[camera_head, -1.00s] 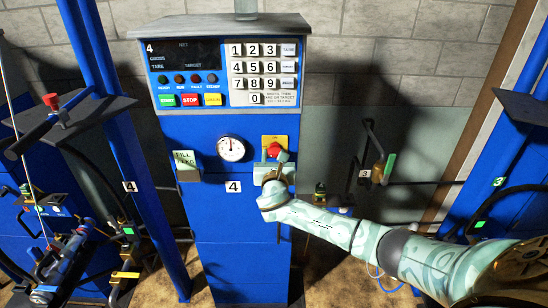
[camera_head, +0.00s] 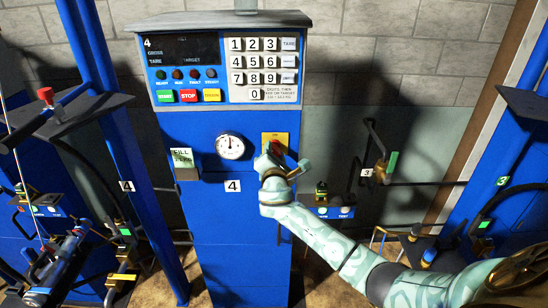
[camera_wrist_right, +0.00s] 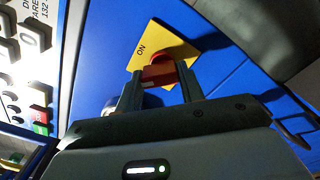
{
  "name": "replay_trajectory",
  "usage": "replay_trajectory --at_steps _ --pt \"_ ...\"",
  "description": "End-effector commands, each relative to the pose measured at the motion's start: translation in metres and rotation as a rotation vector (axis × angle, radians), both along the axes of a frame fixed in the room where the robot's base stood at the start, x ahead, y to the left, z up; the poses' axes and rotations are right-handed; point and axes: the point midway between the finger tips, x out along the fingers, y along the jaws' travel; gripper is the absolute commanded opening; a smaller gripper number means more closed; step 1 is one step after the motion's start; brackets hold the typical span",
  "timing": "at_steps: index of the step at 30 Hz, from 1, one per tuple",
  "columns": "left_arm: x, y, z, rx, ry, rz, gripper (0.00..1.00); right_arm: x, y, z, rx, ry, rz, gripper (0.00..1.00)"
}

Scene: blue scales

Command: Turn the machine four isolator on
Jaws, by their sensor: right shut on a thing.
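The machine four isolator is a red rotary knob (camera_wrist_right: 158,72) on a yellow plate (camera_wrist_right: 178,46) marked "ON" in the right wrist view. In the head view, the yellow plate (camera_head: 275,139) is on the blue front of machine four (camera_head: 235,215), right of the gauge, and my gripper mostly covers the knob. My right gripper (camera_wrist_right: 160,88) is shut on the red knob, with one finger on each side of it. In the head view the right gripper (camera_head: 276,160) is at the plate, its wrist tilted. My left gripper is not seen.
Above the isolator is the machine four panel with a keypad (camera_head: 263,65), a dark display and coloured buttons (camera_head: 190,96). Pipe fittings (camera_head: 375,165) stand to the right.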

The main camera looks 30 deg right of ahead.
Motion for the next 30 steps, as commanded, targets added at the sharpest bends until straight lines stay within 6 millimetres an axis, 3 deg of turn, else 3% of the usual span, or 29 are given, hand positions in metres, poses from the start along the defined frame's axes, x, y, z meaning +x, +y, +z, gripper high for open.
replay_trajectory --at_steps 18,30 --pt "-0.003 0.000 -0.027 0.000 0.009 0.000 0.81 -0.001 -0.001 -0.003 0.477 -0.288 -0.001 0.15" --pt "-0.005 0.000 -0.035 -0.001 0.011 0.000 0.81 -0.001 -0.001 -0.002 0.645 -0.391 -0.001 0.15"
